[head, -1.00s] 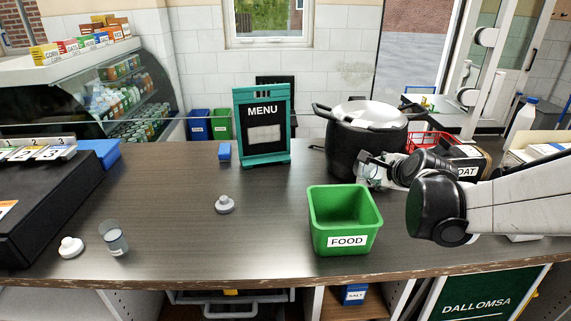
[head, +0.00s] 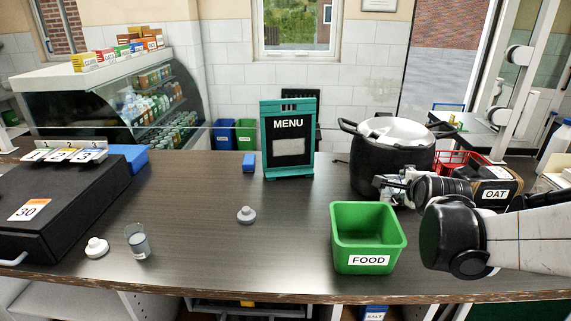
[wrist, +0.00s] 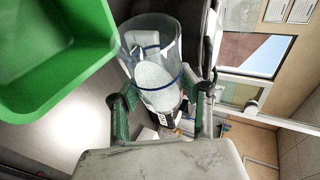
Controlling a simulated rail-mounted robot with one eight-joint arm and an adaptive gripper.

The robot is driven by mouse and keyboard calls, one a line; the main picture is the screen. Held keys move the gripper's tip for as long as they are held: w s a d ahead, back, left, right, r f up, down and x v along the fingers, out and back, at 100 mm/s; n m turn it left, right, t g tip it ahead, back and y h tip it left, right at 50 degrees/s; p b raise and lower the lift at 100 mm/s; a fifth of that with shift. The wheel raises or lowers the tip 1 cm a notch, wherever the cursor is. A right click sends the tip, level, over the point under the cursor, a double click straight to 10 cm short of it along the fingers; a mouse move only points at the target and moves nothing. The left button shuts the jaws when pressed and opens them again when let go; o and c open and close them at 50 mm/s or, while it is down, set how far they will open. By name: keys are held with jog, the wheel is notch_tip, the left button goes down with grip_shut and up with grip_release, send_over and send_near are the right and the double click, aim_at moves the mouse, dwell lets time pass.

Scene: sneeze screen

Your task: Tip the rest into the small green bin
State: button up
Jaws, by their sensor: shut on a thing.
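The small green bin (head: 367,262), labelled FOOD, stands upright on the counter's right half; its green wall also fills the upper left of the wrist view (wrist: 60,35). My gripper (wrist: 163,95) is shut on a clear container (wrist: 165,30) with blue bands and white contents inside. The container's sides lie between the two fingers. In the head view my gripper (head: 392,189) is behind the bin, just in front of the black pot, and the container is small and partly hidden. Its exact tilt is hard to tell. The inside bottom of the bin is hidden.
A black pot (head: 385,165) stands behind my gripper, with an OAT box (head: 497,190) and red basket (head: 460,160) on the right. A menu board (head: 290,150), grey-white knobbed piece (head: 246,215) and glass (head: 138,242) stand left. The counter's middle is mostly clear.

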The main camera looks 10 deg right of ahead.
aim_at(400, 176)
jog(key=shift+a+r+n+t+h, duration=0.15)
jog(key=shift+a+r+n+h, duration=0.05)
jog(key=shift+r+n+h, duration=0.25)
jog(key=shift+a+r+n+t+h, duration=0.15)
jog(key=shift+r+n+h, duration=0.25)
jog(key=shift+n+h, duration=0.05)
jog(key=shift+b, duration=0.3)
jog(key=shift+a+r+n+t+h+b, duration=0.4)
jog(key=shift+a+r+n+h+b, duration=0.1)
jog(key=shift+r+n+h, duration=0.35)
jog(key=shift+f, duration=0.1)
dwell(0.7)
jog(key=shift+a+r+n+h+b, duration=0.25)
jog(key=shift+a+n+b, duration=0.1)
jog(key=shift+n, duration=0.1)
dwell(0.6)
